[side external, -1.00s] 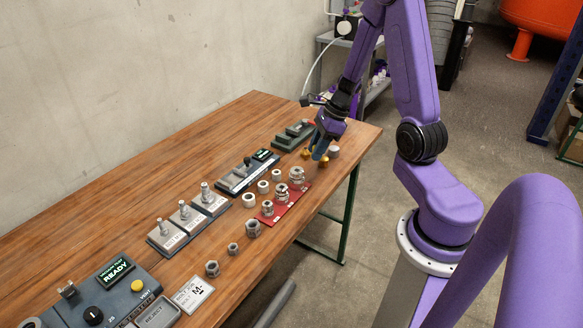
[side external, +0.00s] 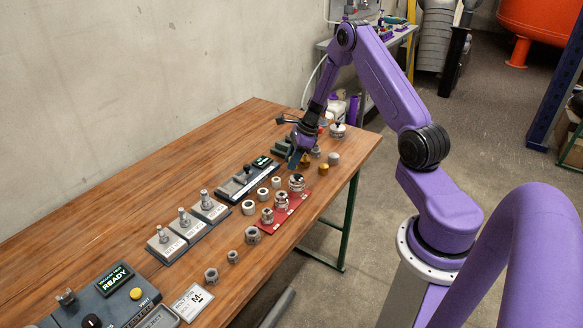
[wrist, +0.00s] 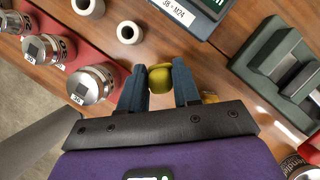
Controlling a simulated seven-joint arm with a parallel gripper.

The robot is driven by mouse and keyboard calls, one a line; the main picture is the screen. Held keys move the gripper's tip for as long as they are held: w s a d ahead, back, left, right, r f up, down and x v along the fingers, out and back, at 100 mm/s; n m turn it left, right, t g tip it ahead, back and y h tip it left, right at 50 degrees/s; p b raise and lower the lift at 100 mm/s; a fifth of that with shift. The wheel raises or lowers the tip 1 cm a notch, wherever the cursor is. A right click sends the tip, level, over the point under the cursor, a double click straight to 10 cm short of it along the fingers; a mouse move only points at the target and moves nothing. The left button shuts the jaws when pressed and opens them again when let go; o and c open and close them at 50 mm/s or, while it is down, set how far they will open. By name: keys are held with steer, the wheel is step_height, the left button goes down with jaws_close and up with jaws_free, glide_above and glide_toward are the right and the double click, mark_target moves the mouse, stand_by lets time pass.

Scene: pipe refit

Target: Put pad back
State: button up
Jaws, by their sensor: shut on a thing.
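My gripper (side external: 294,164) is low over the far end of the wooden table, near the red tray. In the wrist view its two dark blue fingers are shut on a small yellow-green rounded piece (wrist: 160,84), held between the fingertips. I cannot tell for sure whether this piece is the pad. In the side view the held piece is hidden by the fingers. A green stepped block (wrist: 284,72) lies to the right of the gripper in the wrist view.
The red tray (side external: 270,228) carries several metal fittings, close to my fingers. White rings (wrist: 129,32) stand beside it. A dark gauge block (side external: 239,183) lies toward the wall. A brass piece (side external: 323,168) and a grey cylinder (side external: 333,158) stand near the table edge.

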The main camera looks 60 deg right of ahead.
steer(key=shift+w+d+f, duration=0.1)
steer(key=shift+w+f, duration=0.1)
steer(key=shift+f, duration=0.05)
steer(key=shift+w+f, duration=0.1)
steer(key=shift+f, duration=1.5)
steer(key=shift+f, duration=0.1)
steer(key=o, duration=1)
